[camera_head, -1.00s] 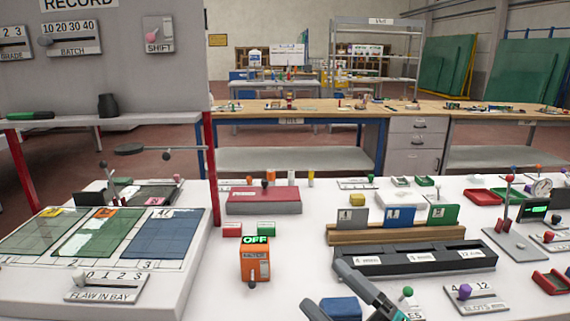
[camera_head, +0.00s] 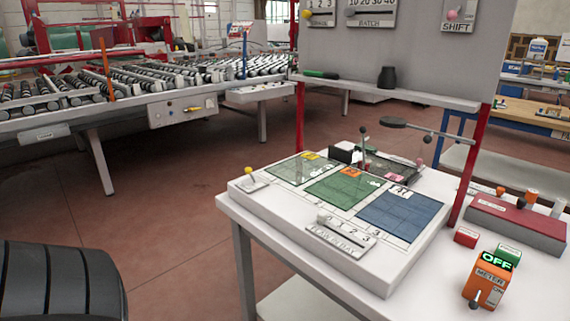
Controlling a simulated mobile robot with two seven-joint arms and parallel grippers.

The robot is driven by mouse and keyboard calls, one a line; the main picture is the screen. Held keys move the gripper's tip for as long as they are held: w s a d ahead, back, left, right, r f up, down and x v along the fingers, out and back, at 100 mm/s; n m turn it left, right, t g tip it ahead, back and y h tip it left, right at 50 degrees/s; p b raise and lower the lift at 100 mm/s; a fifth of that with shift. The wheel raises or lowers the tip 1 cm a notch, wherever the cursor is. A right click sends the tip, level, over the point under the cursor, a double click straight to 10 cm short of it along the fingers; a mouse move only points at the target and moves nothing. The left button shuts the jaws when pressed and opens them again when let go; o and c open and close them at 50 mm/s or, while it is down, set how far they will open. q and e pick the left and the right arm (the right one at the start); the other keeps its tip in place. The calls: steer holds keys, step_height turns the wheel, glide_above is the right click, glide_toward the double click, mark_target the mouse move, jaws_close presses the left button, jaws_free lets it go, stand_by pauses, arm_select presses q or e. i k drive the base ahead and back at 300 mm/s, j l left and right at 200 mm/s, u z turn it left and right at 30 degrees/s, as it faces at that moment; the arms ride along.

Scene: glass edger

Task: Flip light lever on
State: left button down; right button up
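No lever in view carries a label that I can read as "light". A black disc-shaped lamp head (camera_head: 395,122) on a thin arm hangs over the back of the white bench. A thin upright lever with a dark ball (camera_head: 364,131) stands behind the panes. A small plate at the bench's left corner bears a lever with a yellow ball (camera_head: 250,171). The orange meter box (camera_head: 488,280) has a lit green OFF sign (camera_head: 497,260) and a dark-knobbed lever on its front. Neither of my grippers is in view.
Green pane (camera_head: 345,187) and blue pane (camera_head: 400,215) lie on the white bench with a slider plate (camera_head: 340,236) in front. A grey board with a shelf (camera_head: 390,90) stands behind on red posts. A roller conveyor (camera_head: 150,85) is at back left. Floor between is clear.

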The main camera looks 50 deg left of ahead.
mark_target(248, 170)
steer(key=u, duration=1.75)
